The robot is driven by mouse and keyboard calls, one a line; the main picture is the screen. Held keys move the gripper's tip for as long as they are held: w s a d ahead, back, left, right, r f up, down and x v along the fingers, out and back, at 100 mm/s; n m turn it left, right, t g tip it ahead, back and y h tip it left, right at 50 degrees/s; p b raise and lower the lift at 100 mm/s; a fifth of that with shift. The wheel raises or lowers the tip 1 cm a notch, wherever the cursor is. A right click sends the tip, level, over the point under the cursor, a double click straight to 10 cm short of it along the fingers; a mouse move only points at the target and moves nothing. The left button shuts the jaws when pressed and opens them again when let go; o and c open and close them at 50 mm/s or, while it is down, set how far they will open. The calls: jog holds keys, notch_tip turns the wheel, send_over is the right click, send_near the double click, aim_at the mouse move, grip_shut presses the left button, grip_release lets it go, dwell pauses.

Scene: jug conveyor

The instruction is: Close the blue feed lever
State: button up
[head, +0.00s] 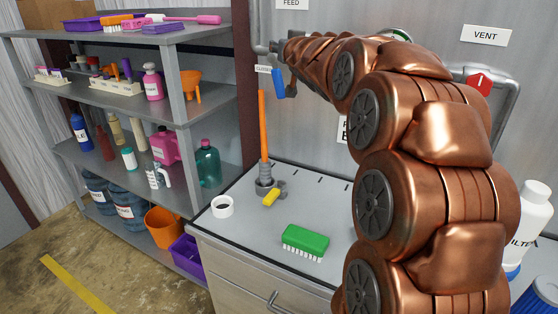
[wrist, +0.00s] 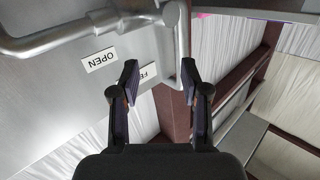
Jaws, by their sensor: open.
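The blue feed lever (head: 279,83) hangs down below the grey pipe at the back wall in the head view, near a partly hidden label that seems to read "CLOSED" (head: 264,69). The "FEED" sign (head: 291,3) is above. My gripper (head: 283,48) is at the pipe, just above the lever, and mostly hidden by my copper arm. In the wrist view my gripper (wrist: 160,82) is open, with its two fingers apart and nothing held between them. No blue lever is clear there; the grey pipe (wrist: 172,15) and an "OPEN" label (wrist: 100,60) show.
A counter (head: 240,232) below holds a green brush (head: 306,242), a white ring (head: 222,207) and an upright orange-handled tool (head: 263,130). A loaded shelf (head: 215,95) stands at left. A red knob (head: 479,84) is under the "VENT" sign (head: 485,36).

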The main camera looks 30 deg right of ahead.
jog(key=s+a+f+g, duration=0.3)
jog(key=s+a+f, duration=0.2)
jog(key=s+f, duration=0.2)
jog(key=s+a+f+n+g+y, duration=0.1)
jog(key=s+a+f+g, duration=0.3)
jog(key=s+f, duration=0.4)
jog(key=s+a+f+g+y, duration=0.1)
jog(key=s+a+f+g, duration=0.3)
jog(key=f, duration=0.6)
jog(key=s+a+p, duration=0.1)
jog(key=s+a, duration=0.1)
jog(key=s, duration=0.1)
jog(key=shift+s+a, duration=0.25)
jog(key=shift+c, duration=0.3)
